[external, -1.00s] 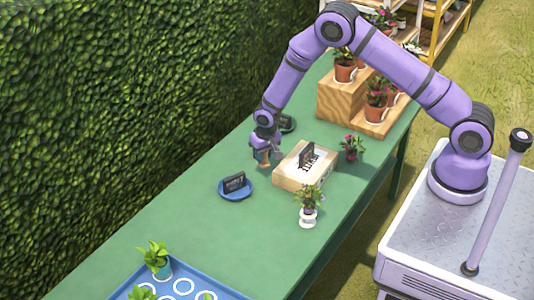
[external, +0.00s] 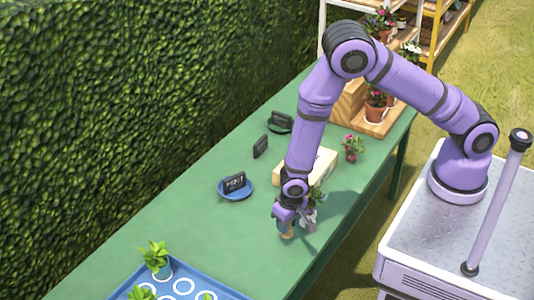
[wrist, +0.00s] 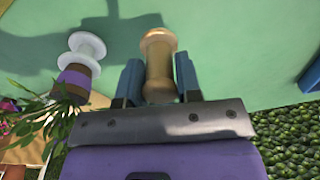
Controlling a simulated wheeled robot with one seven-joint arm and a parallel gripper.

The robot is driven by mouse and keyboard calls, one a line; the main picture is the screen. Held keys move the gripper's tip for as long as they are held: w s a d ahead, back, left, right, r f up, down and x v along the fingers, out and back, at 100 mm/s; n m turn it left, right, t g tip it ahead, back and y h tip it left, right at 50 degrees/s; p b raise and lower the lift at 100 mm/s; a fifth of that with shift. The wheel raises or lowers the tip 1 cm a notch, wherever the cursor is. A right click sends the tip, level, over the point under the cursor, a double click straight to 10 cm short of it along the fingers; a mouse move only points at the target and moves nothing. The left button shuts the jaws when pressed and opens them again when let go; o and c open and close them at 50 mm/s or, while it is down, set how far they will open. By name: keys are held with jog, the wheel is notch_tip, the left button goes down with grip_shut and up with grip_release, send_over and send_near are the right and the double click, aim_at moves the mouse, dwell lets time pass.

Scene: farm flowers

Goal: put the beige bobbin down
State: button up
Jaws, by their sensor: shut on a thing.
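The beige bobbin (external: 287,233) is upright between the fingers of my gripper (external: 286,217), low over the green table. The wrist view shows the bobbin (wrist: 158,48) gripped between two blue-grey fingers, with its flared end beyond them. I cannot tell whether it touches the table. Just beside it stands a white bobbin with a potted plant on top; in the wrist view the white bobbin (wrist: 86,46) is left of the beige one, apart from it. In the external view my gripper partly hides that plant.
The green table (external: 205,235) is clear on the left of my gripper. A blue saucer (external: 222,194) with a black sign, a pale wooden box (external: 322,165) and a flowering plant (external: 352,147) stand farther back. A blue tray (external: 215,287) is at the front.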

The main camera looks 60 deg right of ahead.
jog(key=s+a, duration=0.4)
jog(key=s, duration=0.9)
jog(key=shift+n, duration=0.4)
jog(key=w+a, duration=0.2)
jog(key=w, duration=0.2)
jog(key=w+a, duration=0.2)
jog(key=w, duration=0.3)
jog(key=w+a, duration=0.2)
jog(key=w, duration=0.2)
jog(key=shift+w+a+f, duration=0.25)
jog(key=shift+a+f, duration=0.05)
jog(key=shift+a, duration=0.1)
jog(key=shift+w+a+f, duration=0.1)
jog(key=shift+w, duration=0.05)
jog(key=shift+f, duration=1.7)
jog(key=shift+f, duration=0.1)
jog(key=o, duration=0.9)
jog(key=r, duration=0.4)
jog(key=s+r, duration=0.1)
jog(key=r, duration=0.7)
jog(key=shift+s+a+r, duration=0.1)
jog(key=shift+s, duration=0.15)
